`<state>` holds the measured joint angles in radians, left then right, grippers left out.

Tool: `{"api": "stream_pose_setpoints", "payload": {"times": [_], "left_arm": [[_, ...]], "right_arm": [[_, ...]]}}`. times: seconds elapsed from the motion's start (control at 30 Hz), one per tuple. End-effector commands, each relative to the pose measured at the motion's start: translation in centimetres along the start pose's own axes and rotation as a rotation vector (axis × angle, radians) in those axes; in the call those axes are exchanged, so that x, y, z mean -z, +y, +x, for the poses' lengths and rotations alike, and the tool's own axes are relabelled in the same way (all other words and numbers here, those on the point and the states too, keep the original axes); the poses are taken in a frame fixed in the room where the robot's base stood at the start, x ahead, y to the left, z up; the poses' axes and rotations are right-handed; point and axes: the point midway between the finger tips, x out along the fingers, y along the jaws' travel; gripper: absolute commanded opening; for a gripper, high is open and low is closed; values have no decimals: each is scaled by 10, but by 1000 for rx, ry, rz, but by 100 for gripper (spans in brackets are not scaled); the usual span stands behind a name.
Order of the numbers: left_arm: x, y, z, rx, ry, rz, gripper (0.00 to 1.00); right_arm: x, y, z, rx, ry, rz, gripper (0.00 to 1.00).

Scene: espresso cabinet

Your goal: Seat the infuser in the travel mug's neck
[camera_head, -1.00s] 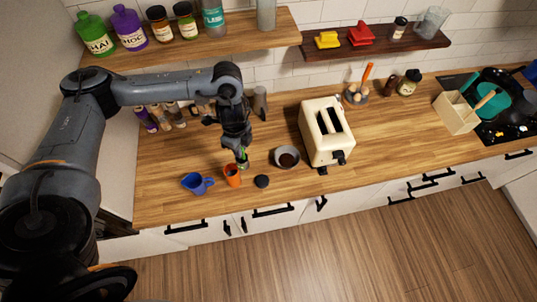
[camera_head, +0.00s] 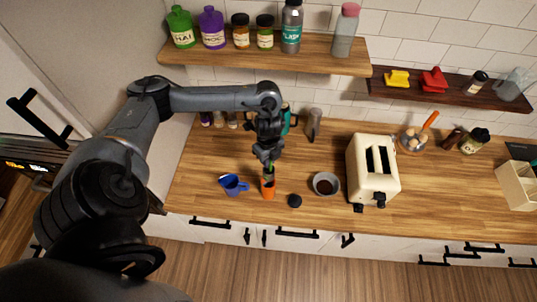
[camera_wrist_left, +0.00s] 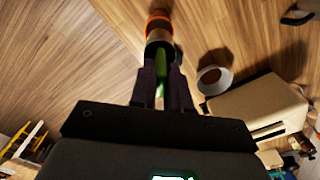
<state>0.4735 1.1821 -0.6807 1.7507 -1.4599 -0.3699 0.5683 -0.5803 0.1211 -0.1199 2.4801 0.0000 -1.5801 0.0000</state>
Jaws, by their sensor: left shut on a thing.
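The travel mug (camera_head: 268,192) is a small orange cylinder standing on the wooden counter. My left gripper (camera_head: 268,161) is above it, pointing down, and is shut on the infuser. The infuser's green part (camera_head: 270,170) shows just under the fingertips, over the mug's mouth. In the left wrist view, the green infuser (camera_wrist_left: 161,75) is between the two dark fingers, with a dark and grey cylindrical part beyond it. The mug's orange rim (camera_wrist_left: 158,17) shows past that part. How deep the infuser sits in the neck cannot be told. My right gripper is not in view.
A blue pitcher (camera_head: 232,185) stands left of the mug. A black round lid (camera_head: 294,200) and a grey bowl (camera_head: 326,183) with dark contents are to the right, then a cream toaster (camera_head: 373,172). Bottles line the shelf (camera_head: 330,55) above. The counter's front edge is close.

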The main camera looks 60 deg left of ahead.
Motion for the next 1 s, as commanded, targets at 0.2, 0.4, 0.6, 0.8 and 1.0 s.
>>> {"api": "stream_pose_setpoints", "payload": {"times": [0.2,0.4,0.6,0.8,1.0], "left_arm": [[1,2,28,-4,2,-2,0],[0,2,51,-5,0,-3,0],[-1,2,79,-4,-1,-3,0],[0,1,101,-2,0,-2,0],[-1,1,117,-2,-1,-2,0]], "right_arm": [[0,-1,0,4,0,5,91],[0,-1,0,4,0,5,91],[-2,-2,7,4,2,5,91],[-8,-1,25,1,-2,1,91],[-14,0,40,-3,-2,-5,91]]}}
